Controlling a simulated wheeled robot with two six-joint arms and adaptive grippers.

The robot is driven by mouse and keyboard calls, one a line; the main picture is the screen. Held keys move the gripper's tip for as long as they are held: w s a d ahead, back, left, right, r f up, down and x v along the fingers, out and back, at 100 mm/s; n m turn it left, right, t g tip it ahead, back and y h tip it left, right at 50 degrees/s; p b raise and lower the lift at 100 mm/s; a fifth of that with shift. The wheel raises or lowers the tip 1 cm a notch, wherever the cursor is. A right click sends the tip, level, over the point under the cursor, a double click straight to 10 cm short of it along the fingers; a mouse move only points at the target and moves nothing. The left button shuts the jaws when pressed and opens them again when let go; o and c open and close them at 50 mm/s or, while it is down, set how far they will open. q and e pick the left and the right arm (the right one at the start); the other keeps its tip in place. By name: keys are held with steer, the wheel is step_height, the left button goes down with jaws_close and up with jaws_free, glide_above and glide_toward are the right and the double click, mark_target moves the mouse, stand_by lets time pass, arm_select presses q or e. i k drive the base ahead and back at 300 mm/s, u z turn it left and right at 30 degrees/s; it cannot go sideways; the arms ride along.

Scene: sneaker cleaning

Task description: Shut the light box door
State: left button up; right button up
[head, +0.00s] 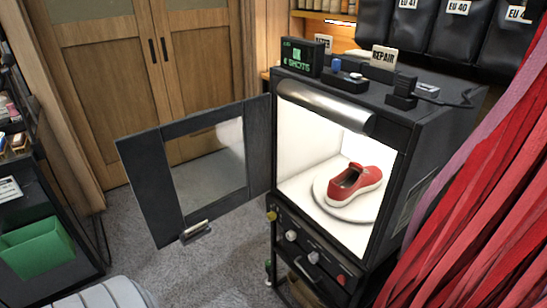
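The light box (424,150) is a dark cabinet with a bright white interior, right of centre in the head view. Its door (145,180) is a dark frame around a clear pane. The door stands wide open, swung out to the left from the left edge of the opening. A pale bar handle (195,231) sits low near the door's free edge. A red sneaker (352,184) rests on a round white turntable (330,205) inside the box. Neither of my grippers shows in this view.
A green-lettered display (301,57) and small devices stand on top of the box. Knobs (291,236) line the panel below the opening. Red and pink strips (480,215) hang close on the right. A green bin (38,248) is at the left. Grey carpet (215,265) shows below the door.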

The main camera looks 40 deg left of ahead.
mark_target(142, 155)
steer(key=z, duration=1.5)
steer(key=k, duration=0.8)
steer(key=z, duration=1.7)
steer(key=k, duration=2.2)
steer(key=u, duration=3.55)
steer(key=i, duration=0.25)
steer(key=z, duration=1.2)
